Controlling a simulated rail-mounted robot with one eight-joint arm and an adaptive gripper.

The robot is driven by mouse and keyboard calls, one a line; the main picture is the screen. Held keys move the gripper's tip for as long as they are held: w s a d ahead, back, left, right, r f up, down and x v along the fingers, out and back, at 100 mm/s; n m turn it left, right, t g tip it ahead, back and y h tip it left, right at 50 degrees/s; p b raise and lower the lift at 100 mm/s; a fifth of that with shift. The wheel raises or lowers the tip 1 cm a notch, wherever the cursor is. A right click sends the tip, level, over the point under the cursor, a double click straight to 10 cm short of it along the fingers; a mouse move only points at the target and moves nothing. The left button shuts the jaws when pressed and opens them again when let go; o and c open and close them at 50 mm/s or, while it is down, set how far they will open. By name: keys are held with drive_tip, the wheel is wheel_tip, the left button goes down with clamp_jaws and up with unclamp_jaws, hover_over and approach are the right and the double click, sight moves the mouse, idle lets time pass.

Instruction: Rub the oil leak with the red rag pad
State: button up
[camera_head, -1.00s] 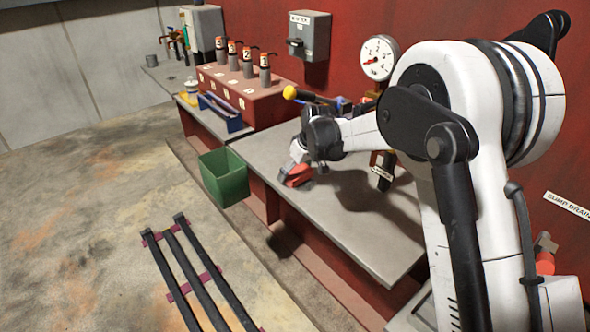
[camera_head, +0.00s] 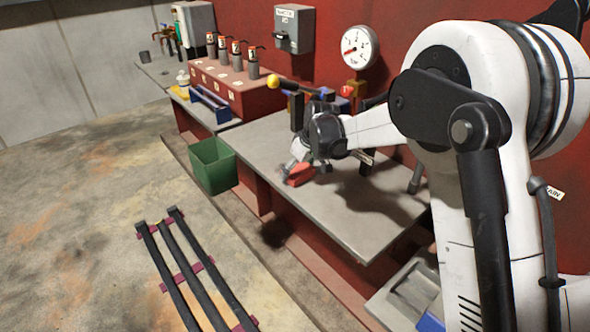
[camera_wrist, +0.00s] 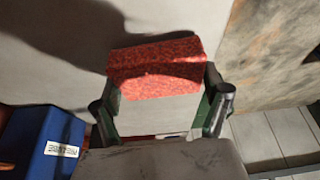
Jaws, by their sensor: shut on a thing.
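My gripper (camera_head: 296,168) is shut on the red rag pad (camera_head: 299,175), low over the grey bench top (camera_head: 262,140) near its front edge. In the wrist view the speckled red pad (camera_wrist: 155,62) spans between the two fingers (camera_wrist: 162,88). I cannot tell whether the pad touches the bench. A dark patch (camera_head: 277,234), possibly the oil leak, lies on the floor strip below the bench front, apart from the pad. No clear oil shows on the bench, where arm shadow darkens part of the top.
A green bin (camera_head: 213,166) stands at the bench's left front. Behind my gripper are a lever with a yellow knob (camera_head: 273,81) and a round gauge (camera_head: 360,48) on the red wall. Black bars (camera_head: 185,270) lie on the floor. A grey tray (camera_head: 412,292) sits lower right.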

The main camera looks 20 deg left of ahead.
wheel_tip(320, 180, up, 2)
drive_tip(key=shift+w+a+r, duration=0.1)
drive_tip(key=shift+r+p, duration=1.4)
drive_tip(key=shift+r, duration=1.4)
drive_tip(key=shift+a, duration=0.1)
